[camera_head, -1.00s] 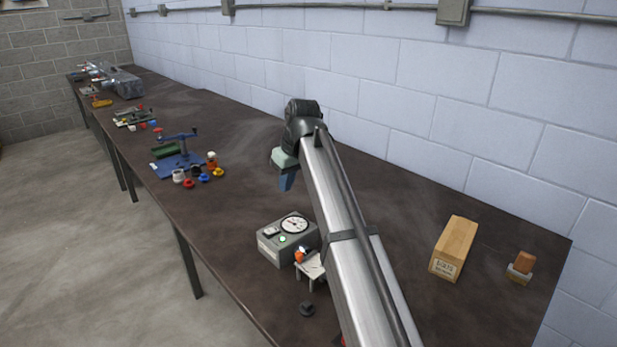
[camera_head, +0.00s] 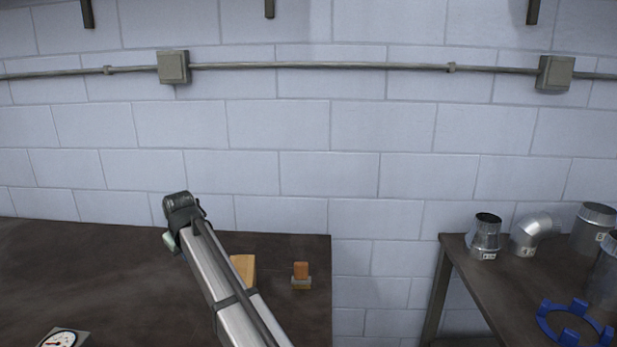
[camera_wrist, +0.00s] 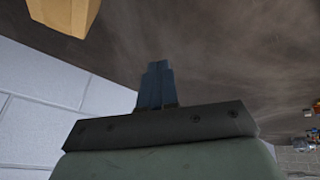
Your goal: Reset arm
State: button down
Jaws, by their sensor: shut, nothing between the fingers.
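My gripper shows in the wrist view (camera_wrist: 155,85), with its blue fingers together and nothing between them. The dark table top lies beyond the fingers, and no object touches them. In the head view my arm reaches up from the bottom over the left table (camera_head: 110,270). The fingers themselves are hidden behind the wrist there.
A wooden box (camera_head: 243,268) is partly behind my arm. A small block on a base (camera_head: 301,276) stands near the table's right edge. A gauge (camera_head: 62,339) is at bottom left. Past a gap, another table (camera_head: 480,285) holds metal duct pieces (camera_head: 485,237) and a blue ring (camera_head: 570,328).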

jog(key=w+d+f+m+t+h, duration=0.15)
jog(key=w+d, duration=0.35)
jog(key=d, duration=0.6)
jog(key=w+d+f+m+t+h, duration=0.1)
jog(key=w+d+f+m, duration=0.1)
jog(key=w+d, duration=0.6)
jog(key=w+d+f+m+t+h, duration=0.1)
jog(key=w+d+m, duration=0.15)
jog(key=d, duration=1.05)
jog(key=d+f+m+h, duration=0.2)
jog(key=d+f, duration=0.9)
jog(key=d, duration=0.4)
jog(key=s+d+f+m+g, duration=0.1)
jog(key=s+d+f+g, duration=0.4)
jog(key=s+f, duration=0.85)
jog(key=s+d+f+m+g, duration=0.15)
jog(key=s+d+f, duration=0.65)
jog(key=f, duration=0.9)
jog(key=s+a+f+g+y, duration=0.1)
jog(key=s+f, duration=0.3)
jog(key=s, duration=0.9)
jog(key=s+a+f+g, duration=0.1)
jog(key=s+f+g, duration=0.3)
jog(key=s, duration=1)
jog(key=s+a+f+g+y, duration=0.1)
jog(key=s+f, duration=0.5)
jog(key=s, duration=0.8)
jog(key=shift+s+a+g+y, duration=0.2)
jog(key=shift+a+g+y, duration=0.2)
jog(key=shift+g, duration=0.7)
